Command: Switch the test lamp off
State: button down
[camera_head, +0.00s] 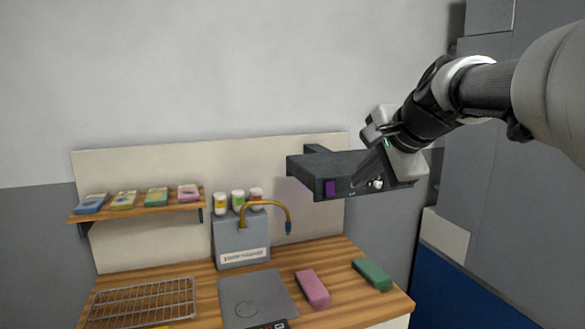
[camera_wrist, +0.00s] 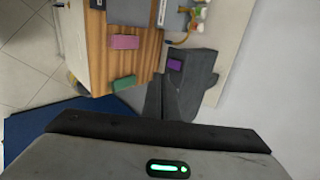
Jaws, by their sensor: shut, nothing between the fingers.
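The test lamp appears to be the dark grey box (camera_head: 325,165) fixed to the pale back panel above the counter. Its front has a purple square (camera_head: 331,188) at the left and a small white knob (camera_head: 376,184) at the right. The box and its purple square (camera_wrist: 175,64) also show in the wrist view. My gripper (camera_head: 358,181) is shut and empty, its dark fingertips in front of the box's face, close to the knob. I cannot tell whether they touch it. The knob is not clear in the wrist view.
Below are a wooden counter (camera_head: 335,255) with a pink block (camera_head: 312,288), a green block (camera_head: 373,274), a grey plate (camera_head: 255,298) and a wire rack (camera_head: 145,303). A grey box with a brass spout (camera_head: 265,204) and a shelf (camera_head: 140,208) stand left. A blue panel (camera_head: 460,295) is at right.

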jog(key=shift+a+f, duration=0.1)
dwell(0.4)
jog(key=p, duration=0.1)
send_near(330, 189)
jog(key=shift+w+a+f, duration=0.9)
jog(key=shift+w+f, duration=0.9)
jog(key=shift+f, duration=1.15)
jog(key=shift+f, duration=0.15)
